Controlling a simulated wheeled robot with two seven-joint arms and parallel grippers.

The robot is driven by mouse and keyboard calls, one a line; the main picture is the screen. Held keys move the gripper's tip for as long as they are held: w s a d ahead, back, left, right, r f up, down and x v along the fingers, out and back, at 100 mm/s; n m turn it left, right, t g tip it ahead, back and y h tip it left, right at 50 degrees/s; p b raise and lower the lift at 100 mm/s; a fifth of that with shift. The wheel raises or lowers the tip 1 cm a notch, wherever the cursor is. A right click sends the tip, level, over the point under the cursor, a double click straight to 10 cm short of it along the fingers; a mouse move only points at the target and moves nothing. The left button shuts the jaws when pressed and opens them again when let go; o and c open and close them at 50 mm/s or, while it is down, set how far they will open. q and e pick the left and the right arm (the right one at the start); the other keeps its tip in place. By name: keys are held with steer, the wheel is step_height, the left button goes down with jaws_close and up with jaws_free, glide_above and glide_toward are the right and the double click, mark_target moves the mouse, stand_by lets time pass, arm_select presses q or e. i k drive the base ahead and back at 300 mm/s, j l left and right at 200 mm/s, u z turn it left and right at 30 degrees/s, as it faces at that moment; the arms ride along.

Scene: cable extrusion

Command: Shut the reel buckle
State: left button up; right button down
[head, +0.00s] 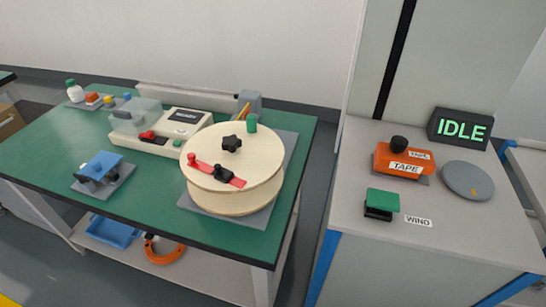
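The reel (233,170) is a large pale wooden spool lying flat on a grey plate on the green bench. A red strip (205,167) with a black piece (223,173) runs across the front of its top face and looks like the buckle. A red knob stands at the strip's left end. I cannot tell whether the buckle is open or shut. Neither of my grippers is in view.
A white device (184,121) with a clear cover stands left of the reel, a blue tool (99,168) at front left. The right cabinet (365,240) bears an orange tape unit (404,160), a green-topped WIND block (382,203), a grey disc (468,180) and an IDLE display (460,128).

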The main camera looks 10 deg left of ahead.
mark_target(257, 179)
steer(key=j+z, duration=0.75)
steer(key=k+j+z, duration=0.1)
steer(key=j+z, duration=0.25)
